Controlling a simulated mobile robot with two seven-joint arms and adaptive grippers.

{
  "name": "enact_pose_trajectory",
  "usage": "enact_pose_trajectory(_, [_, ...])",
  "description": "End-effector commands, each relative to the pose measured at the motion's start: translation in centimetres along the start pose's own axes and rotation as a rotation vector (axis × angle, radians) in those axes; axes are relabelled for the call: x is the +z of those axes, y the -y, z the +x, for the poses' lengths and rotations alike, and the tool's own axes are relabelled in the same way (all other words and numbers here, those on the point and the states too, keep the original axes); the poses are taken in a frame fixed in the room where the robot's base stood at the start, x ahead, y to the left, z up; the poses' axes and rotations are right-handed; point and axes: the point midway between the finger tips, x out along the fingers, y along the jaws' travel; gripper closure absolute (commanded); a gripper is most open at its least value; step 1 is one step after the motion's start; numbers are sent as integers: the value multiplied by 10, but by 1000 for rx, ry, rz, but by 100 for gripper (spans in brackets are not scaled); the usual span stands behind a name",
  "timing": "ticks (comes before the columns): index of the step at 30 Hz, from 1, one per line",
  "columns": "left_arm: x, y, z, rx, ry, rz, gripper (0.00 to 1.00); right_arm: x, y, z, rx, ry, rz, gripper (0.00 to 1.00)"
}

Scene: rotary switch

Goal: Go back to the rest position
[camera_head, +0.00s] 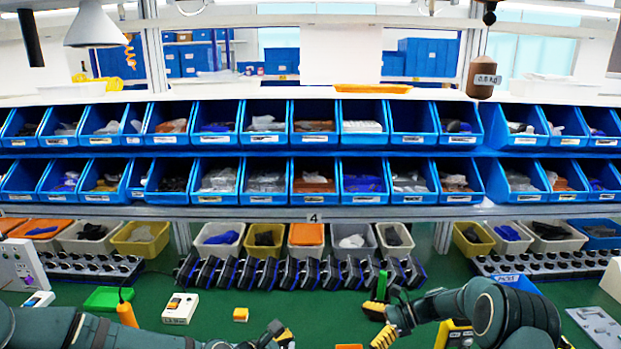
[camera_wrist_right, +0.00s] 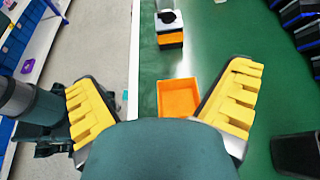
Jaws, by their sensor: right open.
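My right gripper (camera_head: 380,322) is at the lower right of centre in the head view, above the green bench. In the right wrist view its yellow-padded fingers (camera_wrist_right: 162,82) are wide apart with nothing held between them. An orange tray (camera_wrist_right: 180,97) lies below, between the fingers in that view. A small box with a black round knob on a white top (camera_wrist_right: 168,18) stands beyond it. My left gripper (camera_head: 281,334) is at the bottom centre of the head view, low over the bench; its jaw gap is not clear.
A row of black devices (camera_head: 300,273) stands behind. Blue bins (camera_head: 265,180) fill the rack above.

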Motion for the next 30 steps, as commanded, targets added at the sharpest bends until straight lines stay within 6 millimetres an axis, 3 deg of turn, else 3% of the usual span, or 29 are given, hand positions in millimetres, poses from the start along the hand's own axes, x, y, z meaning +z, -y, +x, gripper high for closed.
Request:
enact_pose_trajectory(6, [-55,69,12,-162,-123,473,49,0,0,0,0,0,0,0])
enact_pose_trajectory(13, [-116,127,-2,-383,-196,1017,49,0,0,0,0,0,1,0])
enact_pose_trajectory(18, [-148,149,-20,-524,-209,1315,49,0,0,0,0,0,0,0])
enact_pose_trajectory(26, [-183,166,-48,-711,-192,1657,49,-1,0,0,0,-2,0,0])
enact_pose_trajectory(30, [-182,165,-46,-698,-193,1642,49,-34,-27,22,19,-141,-38,0])
